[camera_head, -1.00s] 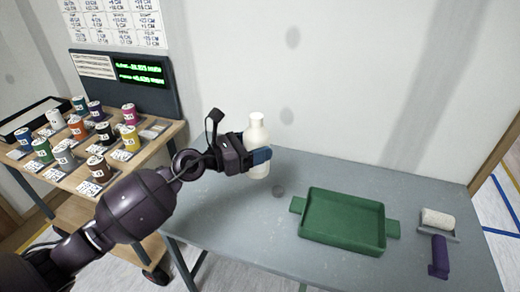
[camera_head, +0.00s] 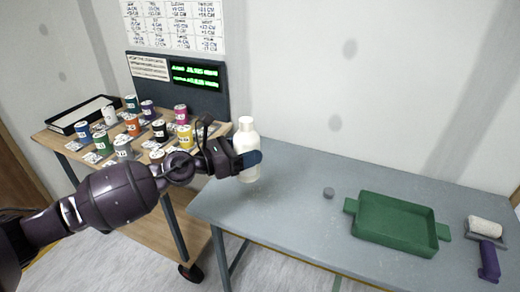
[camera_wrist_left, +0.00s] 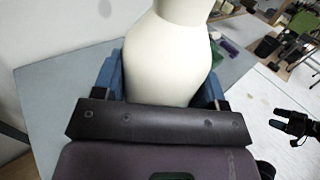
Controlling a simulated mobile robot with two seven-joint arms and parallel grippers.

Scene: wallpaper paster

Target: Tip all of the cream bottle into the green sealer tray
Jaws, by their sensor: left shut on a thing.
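The cream bottle (camera_head: 250,139) is upright in my left gripper (camera_head: 250,160), which is shut around its body. It is over the left end of the grey table, left of the tray and apart from it. In the left wrist view the bottle (camera_wrist_left: 168,60) fills the space between the blue fingers; its top is cut off. The green sealer tray (camera_head: 372,246) lies flat on the table and its floor looks empty. My right gripper (camera_wrist_left: 290,122) shows small at the right of the left wrist view, its fingers apart and empty.
A wooden cart (camera_head: 140,172) with several labelled cans stands at the left, close to my left arm.

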